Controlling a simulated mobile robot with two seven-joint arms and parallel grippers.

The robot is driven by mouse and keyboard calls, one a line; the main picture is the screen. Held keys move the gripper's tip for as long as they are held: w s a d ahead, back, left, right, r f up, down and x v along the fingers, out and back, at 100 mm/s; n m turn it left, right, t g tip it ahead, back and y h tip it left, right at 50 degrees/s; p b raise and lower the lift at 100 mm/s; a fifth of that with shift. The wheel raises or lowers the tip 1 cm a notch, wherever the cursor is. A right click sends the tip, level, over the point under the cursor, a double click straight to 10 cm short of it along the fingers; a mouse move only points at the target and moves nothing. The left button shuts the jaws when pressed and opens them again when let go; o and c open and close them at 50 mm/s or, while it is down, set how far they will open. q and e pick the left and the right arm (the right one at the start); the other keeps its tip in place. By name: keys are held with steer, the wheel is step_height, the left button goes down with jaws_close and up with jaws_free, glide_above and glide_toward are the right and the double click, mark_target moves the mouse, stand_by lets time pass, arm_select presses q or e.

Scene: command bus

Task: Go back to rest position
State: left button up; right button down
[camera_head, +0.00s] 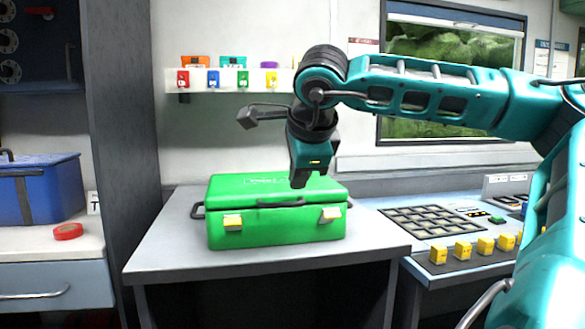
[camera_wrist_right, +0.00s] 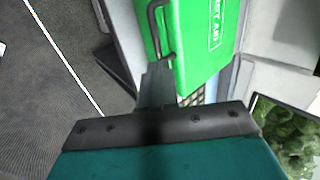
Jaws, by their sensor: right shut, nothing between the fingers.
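My right arm comes in from the right in the head view, with its right gripper (camera_head: 299,182) pointing down. The gripper is shut and empty. Its tip overlaps the lid of the green first aid case (camera_head: 275,228); the gap between them is hard to judge. The case stands closed on a grey table, with two yellow latches and a dark handle in front. In the right wrist view the case (camera_wrist_right: 205,45) shows beyond the gripper, with white lettering on its lid. My left gripper is not in view.
The grey table (camera_head: 170,262) is clear around the case. A control panel with yellow buttons (camera_head: 462,249) is at the right. A wall shelf (camera_head: 215,107) with small coloured items is behind the arm. A blue box (camera_head: 50,190) and red tape roll (camera_head: 68,231) are at the left.

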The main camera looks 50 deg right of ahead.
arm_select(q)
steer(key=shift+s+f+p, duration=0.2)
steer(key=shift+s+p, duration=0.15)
arm_select(e)
steer(key=s+a+r, duration=0.2)
steer(key=s+a, duration=0.2)
steer(key=s, duration=0.2)
steer(key=shift+a+r, duration=0.35)
steer(key=shift+w, duration=0.1)
